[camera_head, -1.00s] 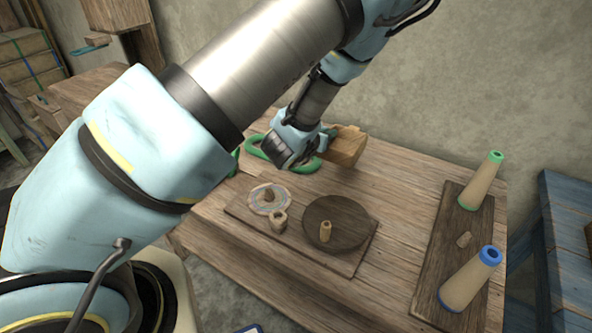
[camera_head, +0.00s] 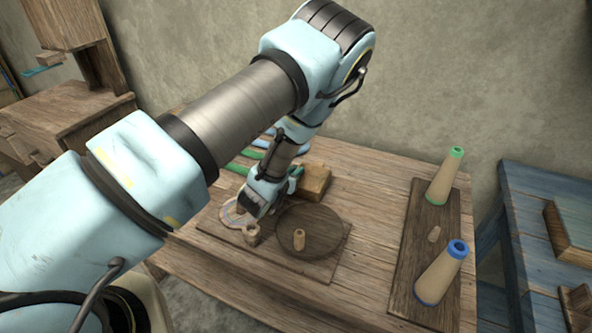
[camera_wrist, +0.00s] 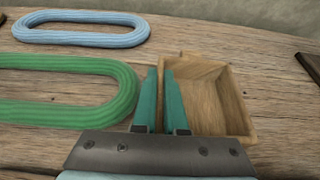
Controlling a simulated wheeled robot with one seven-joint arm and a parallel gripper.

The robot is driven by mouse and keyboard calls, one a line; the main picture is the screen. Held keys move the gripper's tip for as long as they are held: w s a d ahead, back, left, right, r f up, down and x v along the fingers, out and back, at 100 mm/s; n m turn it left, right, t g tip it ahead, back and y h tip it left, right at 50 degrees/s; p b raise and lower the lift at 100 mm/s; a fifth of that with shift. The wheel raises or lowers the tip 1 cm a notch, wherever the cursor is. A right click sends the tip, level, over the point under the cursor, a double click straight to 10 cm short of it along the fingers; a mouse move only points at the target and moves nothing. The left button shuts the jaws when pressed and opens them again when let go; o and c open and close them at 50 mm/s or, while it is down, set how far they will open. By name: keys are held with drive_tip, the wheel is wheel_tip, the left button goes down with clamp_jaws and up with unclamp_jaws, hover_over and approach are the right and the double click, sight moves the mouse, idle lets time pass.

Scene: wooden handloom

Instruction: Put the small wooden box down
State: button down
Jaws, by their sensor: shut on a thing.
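The small wooden box (camera_head: 315,180) is an open-topped, light brown box over the back part of the wooden table (camera_head: 370,180), behind the dark round disc. In the wrist view the box (camera_wrist: 217,100) opens towards the camera, and its inside looks empty. My gripper (camera_head: 294,177) is at the left side of the box. In the wrist view its two teal fingers (camera_wrist: 161,72) are closed on the box's left wall. The box is at or just above the tabletop; I cannot tell whether its bottom touches.
A green yarn ring (camera_wrist: 125,90) lies close left of the box, and a blue ring (camera_wrist: 80,38) farther back. In front are a dark round disc (camera_head: 318,222) and a small pot (camera_head: 252,235). Two yarn cones (camera_head: 445,175) stand on a board at the right. Table between is clear.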

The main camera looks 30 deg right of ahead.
drive_tip(key=shift+f, duration=0.15)
drive_tip(key=c, duration=1)
unclamp_jaws()
drive_tip(key=shift+r, duration=0.2)
drive_tip(key=b+v, duration=0.3)
drive_tip(key=v, duration=0.8)
drive_tip(key=shift+s+a+r, duration=0.15)
drive_tip(key=shift+a+r, duration=0.1)
drive_tip(key=shift+a, duration=0.15)
